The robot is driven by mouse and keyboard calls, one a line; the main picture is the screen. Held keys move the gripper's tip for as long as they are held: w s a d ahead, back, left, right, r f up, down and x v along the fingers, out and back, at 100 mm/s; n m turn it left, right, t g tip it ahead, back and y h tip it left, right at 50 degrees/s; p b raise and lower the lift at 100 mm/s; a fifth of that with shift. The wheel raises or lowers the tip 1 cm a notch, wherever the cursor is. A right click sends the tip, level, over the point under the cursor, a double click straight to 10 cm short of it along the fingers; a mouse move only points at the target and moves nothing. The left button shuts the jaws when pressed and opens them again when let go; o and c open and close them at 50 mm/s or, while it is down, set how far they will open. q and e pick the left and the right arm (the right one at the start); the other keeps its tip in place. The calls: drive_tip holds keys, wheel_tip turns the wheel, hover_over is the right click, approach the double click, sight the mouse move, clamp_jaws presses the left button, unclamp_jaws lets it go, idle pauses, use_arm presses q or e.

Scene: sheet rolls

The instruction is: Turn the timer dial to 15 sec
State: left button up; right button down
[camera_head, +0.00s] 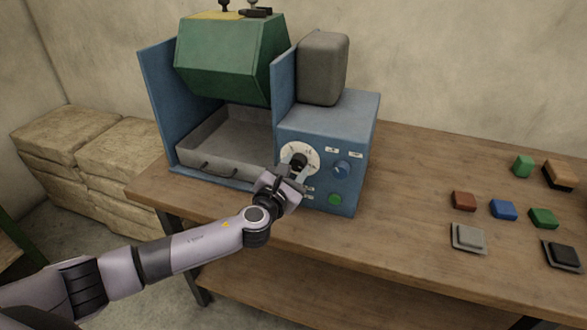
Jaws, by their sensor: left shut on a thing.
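The timer dial is a dark knob (299,159) on a white round scale plate (287,154) on the front panel of the blue machine (328,120). My left gripper (295,169) reaches it from below and is shut on the dial. The fingers and wrist cover the lower part of the scale. The scale marks are too small to read, so the dial's setting cannot be told. My right gripper is not in view.
A blue knob (342,168) and a green button (335,199) are right of the dial. A grey tray (215,165) sits under the green hood (225,60). Several coloured blocks lie on the table's right side. The table (400,200) between is clear.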

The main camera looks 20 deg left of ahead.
use_arm(q)
drive_tip(key=shift+m, duration=0.5)
drive_tip(key=o, duration=1.1)
drive_tip(key=shift+c, duration=0.2)
drive_tip(key=shift+s, duration=0.1)
drive_tip(key=s, duration=0.7)
drive_tip(key=shift+a+r, duration=0.15)
drive_tip(key=shift+a, duration=0.15)
